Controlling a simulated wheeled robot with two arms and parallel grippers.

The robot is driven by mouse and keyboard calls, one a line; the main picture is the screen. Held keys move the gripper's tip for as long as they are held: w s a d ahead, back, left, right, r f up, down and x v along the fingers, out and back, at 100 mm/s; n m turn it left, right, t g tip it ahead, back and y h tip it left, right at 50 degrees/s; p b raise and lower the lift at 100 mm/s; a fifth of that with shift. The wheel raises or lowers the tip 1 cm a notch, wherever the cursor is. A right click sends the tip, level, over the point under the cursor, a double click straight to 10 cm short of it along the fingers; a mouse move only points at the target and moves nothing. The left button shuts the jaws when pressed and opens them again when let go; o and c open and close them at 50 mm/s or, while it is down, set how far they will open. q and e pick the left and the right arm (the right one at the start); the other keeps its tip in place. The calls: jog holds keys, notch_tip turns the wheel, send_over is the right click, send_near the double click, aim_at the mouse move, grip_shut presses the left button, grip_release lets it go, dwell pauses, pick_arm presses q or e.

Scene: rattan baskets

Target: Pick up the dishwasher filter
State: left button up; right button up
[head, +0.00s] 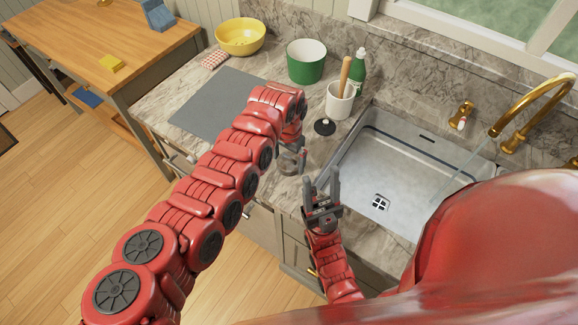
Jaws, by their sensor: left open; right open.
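A small grey round piece (289,163), which looks like the dishwasher filter, sits on the marble counter near its front edge, left of the sink. It is partly hidden by my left gripper, so its full shape is unclear. My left gripper (298,148) points down right at this piece, with its jaws open; I cannot tell whether they touch it. My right gripper (321,190) is open and empty. It is over the counter edge, a little right of and nearer than the grey piece, with its fingers pointing away toward the back.
A black round stopper (324,127) lies behind the grippers. A white crock (340,102), green bottle (358,75), green pot (306,64) and yellow bowl (240,37) stand farther back. The sink (400,165) is at right. A grey mat (213,105) lies left.

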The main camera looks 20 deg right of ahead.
pick_arm(q)
jog(key=shift+s+r, duration=0.1)
jog(key=shift+r, duration=0.05)
jog(key=c, duration=1)
jog(key=shift+r, duration=0.1)
